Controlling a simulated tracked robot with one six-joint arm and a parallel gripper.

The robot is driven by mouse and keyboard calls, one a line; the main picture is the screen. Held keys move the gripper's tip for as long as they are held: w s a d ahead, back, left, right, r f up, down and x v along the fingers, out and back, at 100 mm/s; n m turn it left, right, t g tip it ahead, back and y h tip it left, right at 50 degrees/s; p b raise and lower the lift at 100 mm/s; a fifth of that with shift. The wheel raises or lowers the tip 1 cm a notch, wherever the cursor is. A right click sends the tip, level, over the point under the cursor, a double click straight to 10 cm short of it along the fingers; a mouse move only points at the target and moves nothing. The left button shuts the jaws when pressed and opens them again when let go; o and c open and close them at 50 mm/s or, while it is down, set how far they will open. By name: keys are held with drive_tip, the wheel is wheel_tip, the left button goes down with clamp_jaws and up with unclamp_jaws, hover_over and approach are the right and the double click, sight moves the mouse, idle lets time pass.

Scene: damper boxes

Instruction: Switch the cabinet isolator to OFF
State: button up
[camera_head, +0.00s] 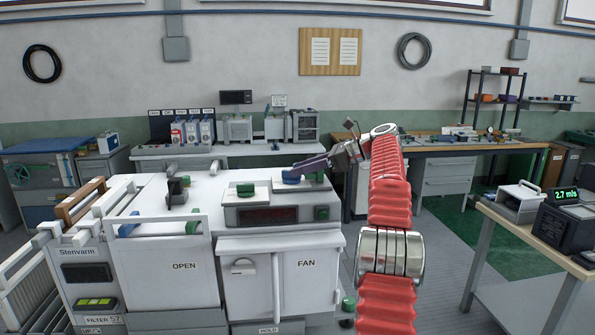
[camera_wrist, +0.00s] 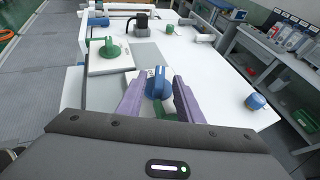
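The white cabinet (camera_head: 320,243) fills the lower middle of the head view, with several knobs on top. A blue knob (camera_wrist: 156,84) with a pale mark on its grip stands on a light plate in the wrist view; it also shows in the head view (camera_head: 291,178). My gripper (camera_wrist: 159,79) has purple fingers spread on either side of this blue knob. In the head view my gripper (camera_head: 299,166) reaches down to it from the right. I cannot tell whether the fingers touch the knob. No label reading isolator or OFF is legible.
A green knob (camera_wrist: 110,48) on its own plate stands left of the blue one. Another blue knob (camera_wrist: 255,102) stands to the right. A black switch-like piece (camera_wrist: 140,22) and a small green knob (camera_wrist: 167,29) are farther back. A bench (camera_wrist: 270,50) stands beyond the cabinet.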

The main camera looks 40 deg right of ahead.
drive_tip(key=shift+v, duration=2.85)
